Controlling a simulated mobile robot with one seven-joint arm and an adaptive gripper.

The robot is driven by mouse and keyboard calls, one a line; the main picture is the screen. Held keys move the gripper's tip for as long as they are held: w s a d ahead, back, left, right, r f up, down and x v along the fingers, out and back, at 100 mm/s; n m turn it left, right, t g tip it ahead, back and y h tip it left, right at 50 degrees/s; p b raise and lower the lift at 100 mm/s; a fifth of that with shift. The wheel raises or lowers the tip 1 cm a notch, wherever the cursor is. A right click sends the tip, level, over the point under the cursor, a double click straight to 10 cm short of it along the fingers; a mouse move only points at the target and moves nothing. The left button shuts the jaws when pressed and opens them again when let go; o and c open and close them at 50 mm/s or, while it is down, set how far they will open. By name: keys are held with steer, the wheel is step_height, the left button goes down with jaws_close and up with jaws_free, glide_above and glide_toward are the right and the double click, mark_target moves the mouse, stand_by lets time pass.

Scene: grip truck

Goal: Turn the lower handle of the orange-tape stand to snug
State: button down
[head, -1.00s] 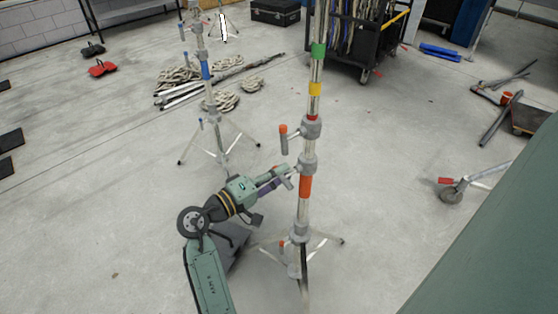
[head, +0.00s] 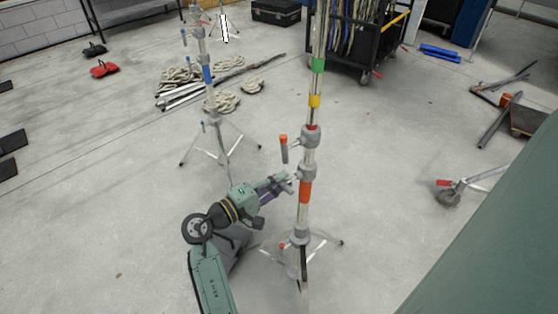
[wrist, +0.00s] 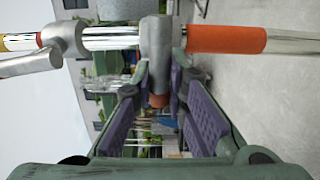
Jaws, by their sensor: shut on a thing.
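The stand with orange tape (head: 304,192) rises upright near the centre of the head view. Its lower collar (head: 307,172) sits just above that tape. My gripper (head: 286,183) reaches it from the left, at collar height. In the wrist view the grey collar (wrist: 157,45) is straight ahead, beside the orange tape (wrist: 227,39). The orange-red end of the lower handle (wrist: 158,100) lies between the purple finger pads of my gripper (wrist: 160,98), which is shut on it. The upper handle (head: 284,148), orange-tipped, hangs free at the collar above.
A blue-taped stand (head: 207,74) is behind to the left, with coiled rope (head: 228,102) and poles near it. A black cart (head: 358,40) is behind. A caster leg (head: 448,192) is at right. The concrete floor between them is mostly clear.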

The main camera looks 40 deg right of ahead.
steer(key=c, duration=1.6)
jaws_free()
steer(key=a, duration=1.2)
steer(key=shift+w, duration=0.15)
